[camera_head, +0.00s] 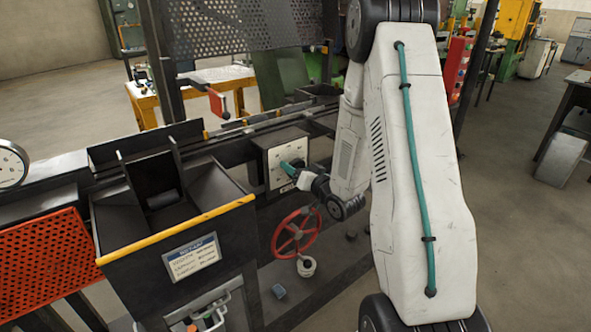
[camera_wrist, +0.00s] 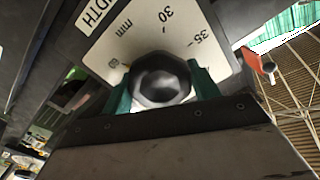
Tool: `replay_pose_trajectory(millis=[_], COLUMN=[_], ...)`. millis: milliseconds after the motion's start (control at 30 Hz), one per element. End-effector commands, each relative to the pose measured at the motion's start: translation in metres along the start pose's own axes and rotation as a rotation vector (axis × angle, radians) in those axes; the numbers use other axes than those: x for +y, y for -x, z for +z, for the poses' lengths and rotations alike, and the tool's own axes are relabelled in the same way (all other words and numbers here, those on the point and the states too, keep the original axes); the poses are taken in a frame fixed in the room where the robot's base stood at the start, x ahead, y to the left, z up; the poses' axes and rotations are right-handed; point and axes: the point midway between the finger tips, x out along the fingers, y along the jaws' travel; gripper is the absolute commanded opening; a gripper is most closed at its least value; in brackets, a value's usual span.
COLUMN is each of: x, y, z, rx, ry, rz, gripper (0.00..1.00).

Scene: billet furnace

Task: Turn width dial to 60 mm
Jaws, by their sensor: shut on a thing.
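The width dial's black faceted knob (camera_wrist: 162,80) sits between the green fingers of my gripper (camera_wrist: 160,92) in the wrist view, and the gripper is shut on it. The white dial plate (camera_wrist: 130,30) around it shows "WIDTH", "mm" and the marks 30 and 35. The rest of the scale and the knob's pointer are hidden. In the head view the plate (camera_head: 274,152) is on the front of the machine, and my gripper (camera_head: 290,168) reaches it from the right. The knob is hidden there.
A red handwheel (camera_head: 296,232) is just below the dial plate. A black bin with a yellow front edge (camera_head: 178,230) stands left of it, with a label (camera_head: 191,257) on its front.

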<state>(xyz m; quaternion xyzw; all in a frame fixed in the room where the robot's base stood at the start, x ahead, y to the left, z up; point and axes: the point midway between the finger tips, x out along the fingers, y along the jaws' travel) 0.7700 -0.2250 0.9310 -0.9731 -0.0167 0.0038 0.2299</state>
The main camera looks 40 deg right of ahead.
Motion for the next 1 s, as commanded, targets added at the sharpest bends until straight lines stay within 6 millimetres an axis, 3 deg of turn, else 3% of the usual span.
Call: replay_pose_trajectory(millis=[267, 300, 333, 367, 667, 1000], x=[0.001, 0.001, 0.0, 0.0, 0.0, 0.001], y=[0.001, 0.001, 0.001, 0.001, 0.003, 0.054], z=[0.002, 0.002, 0.002, 0.001, 0.001, 0.0], rx=[-0.004, -0.004, -0.004, -0.003, -0.001, -0.001], ry=[-0.003, -0.003, -0.003, -0.002, -0.001, -0.003], rz=[0.003, 0.003, 0.002, 0.002, 0.001, 0.004], gripper=[0.38, 0.71, 0.8, 0.82, 0.82, 0.82])
